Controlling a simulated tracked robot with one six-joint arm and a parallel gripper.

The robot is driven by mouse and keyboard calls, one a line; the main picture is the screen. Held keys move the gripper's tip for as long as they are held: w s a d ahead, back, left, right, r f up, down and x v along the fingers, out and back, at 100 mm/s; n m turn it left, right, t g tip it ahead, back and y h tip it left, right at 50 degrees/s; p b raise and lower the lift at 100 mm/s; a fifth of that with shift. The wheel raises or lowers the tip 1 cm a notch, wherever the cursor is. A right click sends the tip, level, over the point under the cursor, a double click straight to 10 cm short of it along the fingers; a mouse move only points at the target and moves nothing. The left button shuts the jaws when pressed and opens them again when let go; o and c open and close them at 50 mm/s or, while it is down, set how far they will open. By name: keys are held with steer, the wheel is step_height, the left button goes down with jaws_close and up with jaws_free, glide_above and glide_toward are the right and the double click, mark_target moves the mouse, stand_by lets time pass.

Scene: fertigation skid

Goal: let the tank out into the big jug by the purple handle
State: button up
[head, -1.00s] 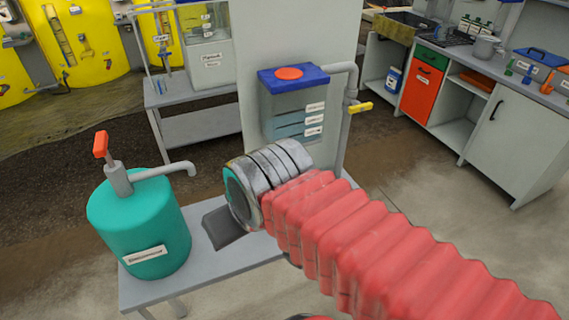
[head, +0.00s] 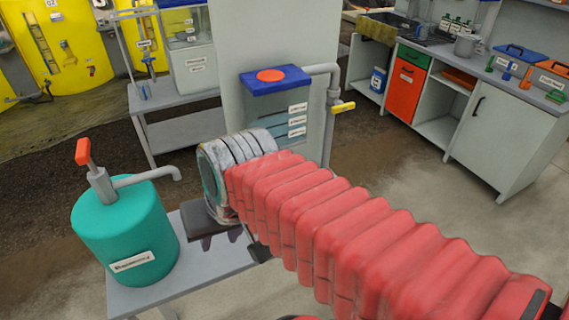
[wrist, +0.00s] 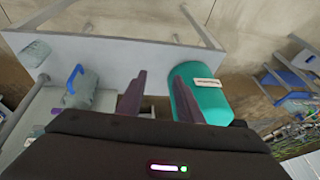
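A clear tank with a blue lid (head: 275,82) stands behind my arm in the head view, liquid showing through its labelled wall. A pipe at its right carries a yellow handle (head: 343,106). No purple handle is clearly visible; a small purple patch (wrist: 38,132) shows in the wrist view. A greyish container with a blue handle (wrist: 75,78) and another grey-green vessel (wrist: 35,52) are at left in the wrist view; I cannot tell which is the big jug. My gripper (wrist: 158,75) is open and empty, fingers apart over the bench; its dark fingers also show in the head view (head: 230,243).
A teal drum (head: 125,238) with a red-handled pump and spout stands left of my gripper, close to one finger in the wrist view (wrist: 195,92). Its grey bench (head: 225,262) is narrow. A cabinet counter (head: 520,120) is at right, with open floor before it.

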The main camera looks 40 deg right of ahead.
steer(key=w+d+f+m+y, duration=0.35)
steer(key=d+m, duration=0.25)
steer(key=m, duration=0.6)
steer(key=w+d+f+m+y, duration=0.25)
steer(key=d+m+y, duration=0.3)
steer(key=m, duration=0.75)
steer(key=s+d+f+m+t, duration=0.1)
steer(key=d+m+t, duration=0.4)
steer(key=d+m, duration=0.5)
steer(key=s+d+f+m+t, duration=0.1)
steer(key=d+f+m+t, duration=0.2)
steer(key=d+m+t, duration=0.3)
steer(key=d+m, duration=0.4)
steer(key=d, duration=0.5)
steer(key=shift+s+d+h, duration=0.3)
steer(key=shift+d, duration=0.1)
steer(key=x, duration=1.4)
steer(key=shift+r, duration=0.2)
jaws_close()
